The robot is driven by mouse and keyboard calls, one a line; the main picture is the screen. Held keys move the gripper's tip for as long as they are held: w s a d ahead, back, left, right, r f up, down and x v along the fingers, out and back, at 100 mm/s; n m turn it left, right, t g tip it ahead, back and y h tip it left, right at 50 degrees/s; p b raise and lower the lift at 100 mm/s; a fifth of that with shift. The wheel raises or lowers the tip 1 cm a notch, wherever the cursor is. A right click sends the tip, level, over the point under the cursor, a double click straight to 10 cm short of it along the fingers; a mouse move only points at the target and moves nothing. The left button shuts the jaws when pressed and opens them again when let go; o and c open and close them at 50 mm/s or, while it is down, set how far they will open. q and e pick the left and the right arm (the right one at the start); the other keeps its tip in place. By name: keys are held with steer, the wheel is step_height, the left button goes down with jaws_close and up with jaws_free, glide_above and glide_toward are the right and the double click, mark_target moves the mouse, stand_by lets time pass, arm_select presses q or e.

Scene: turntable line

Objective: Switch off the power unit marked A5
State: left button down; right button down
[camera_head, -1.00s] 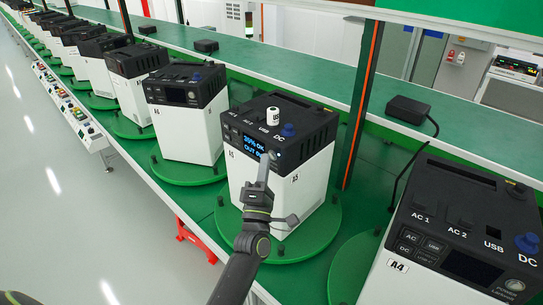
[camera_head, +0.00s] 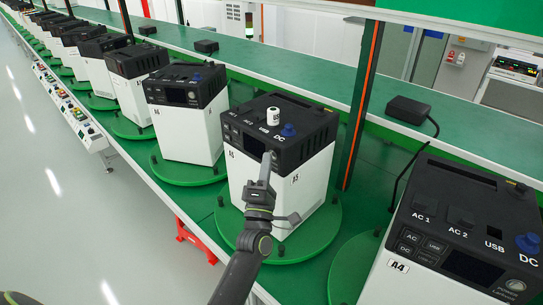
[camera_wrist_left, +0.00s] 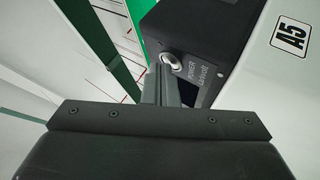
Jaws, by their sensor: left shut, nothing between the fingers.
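The power unit marked A5 (camera_head: 272,178) is a white box with a black top, standing on a round green turntable (camera_head: 296,248) in the middle of the head view. Its front display is dark. In the left wrist view, the fingertips (camera_wrist_left: 166,75) are at the round silver power button (camera_wrist_left: 172,58) beside the word POWER; contact cannot be told. The A5 label (camera_wrist_left: 291,36) shows at the right there. My right gripper is not in view.
Unit A4 (camera_head: 405,277) stands close at the right, and unit A6 (camera_head: 187,132) at the left, with several more units behind it. An orange-striped post (camera_head: 359,105) rises behind A5. A black adapter (camera_head: 407,110) lies on the green shelf.

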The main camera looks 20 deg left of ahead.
arm_select(q)
steer(key=shift+s, duration=0.1)
steer(key=shift+s+a, duration=0.25)
steer(key=shift+s, duration=0.35)
steer(key=shift+s+a, duration=0.3)
steer(key=shift+s, duration=0.45)
steer(key=shift+s+a, duration=0.35)
steer(key=shift+s, duration=0.45)
steer(key=shift+s+a, duration=0.3)
steer(key=shift+s, duration=0.45)
